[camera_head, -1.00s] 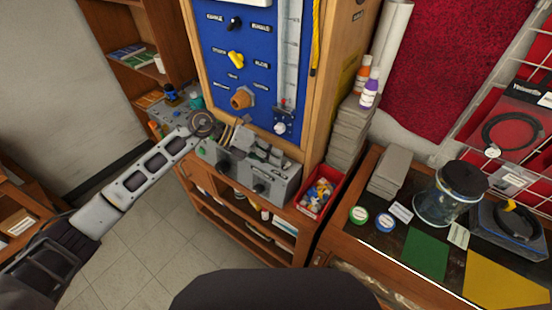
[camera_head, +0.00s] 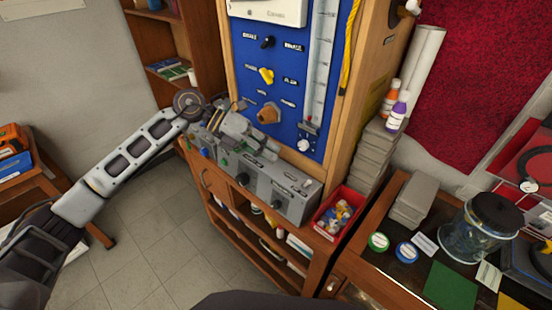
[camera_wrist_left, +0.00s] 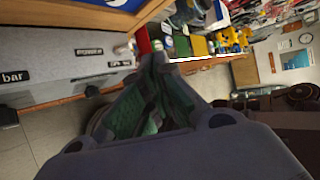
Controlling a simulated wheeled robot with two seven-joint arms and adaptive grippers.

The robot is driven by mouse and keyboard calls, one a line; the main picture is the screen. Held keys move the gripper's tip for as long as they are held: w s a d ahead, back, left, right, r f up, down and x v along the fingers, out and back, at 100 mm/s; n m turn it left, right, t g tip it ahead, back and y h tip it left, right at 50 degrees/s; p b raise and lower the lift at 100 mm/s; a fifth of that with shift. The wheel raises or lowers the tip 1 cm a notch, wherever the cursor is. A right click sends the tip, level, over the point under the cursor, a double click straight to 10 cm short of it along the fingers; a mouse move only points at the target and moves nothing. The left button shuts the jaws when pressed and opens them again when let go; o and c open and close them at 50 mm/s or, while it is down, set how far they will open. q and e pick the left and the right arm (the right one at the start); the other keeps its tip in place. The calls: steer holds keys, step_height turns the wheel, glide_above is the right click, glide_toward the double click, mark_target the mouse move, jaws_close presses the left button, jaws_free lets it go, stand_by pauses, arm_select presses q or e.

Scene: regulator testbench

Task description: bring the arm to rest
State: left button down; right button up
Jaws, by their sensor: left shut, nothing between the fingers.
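My left arm comes in from the left in the head view. Its gripper (camera_head: 268,150) is in front of the blue panel (camera_head: 270,90), over the grey control box (camera_head: 285,190) on the wooden cabinet. It also shows in the left wrist view (camera_wrist_left: 155,62), with the fingers together and nothing between them. I cannot tell in the head view whether the gripper touches the box. The arm and gripper hide part of the bench behind them. My right gripper is not in view.
A red bin (camera_head: 338,215) of small parts stands right of the grey box. A stack of grey blocks (camera_head: 372,155) and bottles (camera_head: 396,112) are behind it. A glass jar (camera_head: 478,230) stands on the right table. The floor (camera_head: 150,225) at lower left is clear.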

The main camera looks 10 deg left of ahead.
arm_select(q)
steer(key=shift+a+r, duration=0.15)
stand_by(0.5)
